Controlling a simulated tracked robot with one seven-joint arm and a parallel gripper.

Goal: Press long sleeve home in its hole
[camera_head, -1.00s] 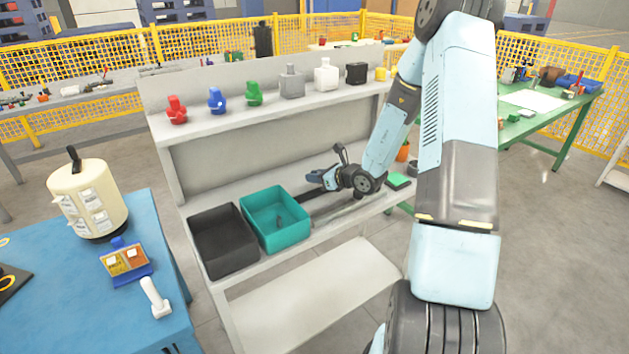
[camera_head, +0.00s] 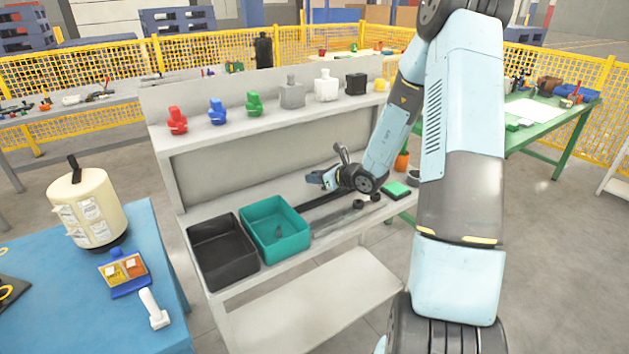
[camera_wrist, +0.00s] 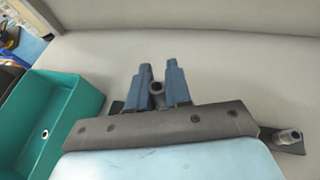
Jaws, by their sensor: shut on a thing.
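My gripper (camera_wrist: 160,83) has its two blue fingers on either side of a grey hollow sleeve (camera_wrist: 156,89), and is shut on it. The sleeve's open end faces the camera. Whether its lower end is in a hole is hidden. A long dark bar (camera_wrist: 287,149) runs behind my gripper's palm and shows at both sides. Another grey sleeve (camera_wrist: 289,137) is at the bar's right end. In the head view my gripper (camera_head: 316,179) is low over the bench shelf, near the dark bar (camera_head: 322,208); the held sleeve cannot be made out there.
A teal bin (camera_head: 275,203) with a small grey part inside and a black bin (camera_head: 222,252) stand left of the bar. Small dark round parts (camera_head: 358,204) and a green block (camera_head: 396,189) lie to the right. The upper shelf (camera_head: 215,131) carries several coloured fittings.

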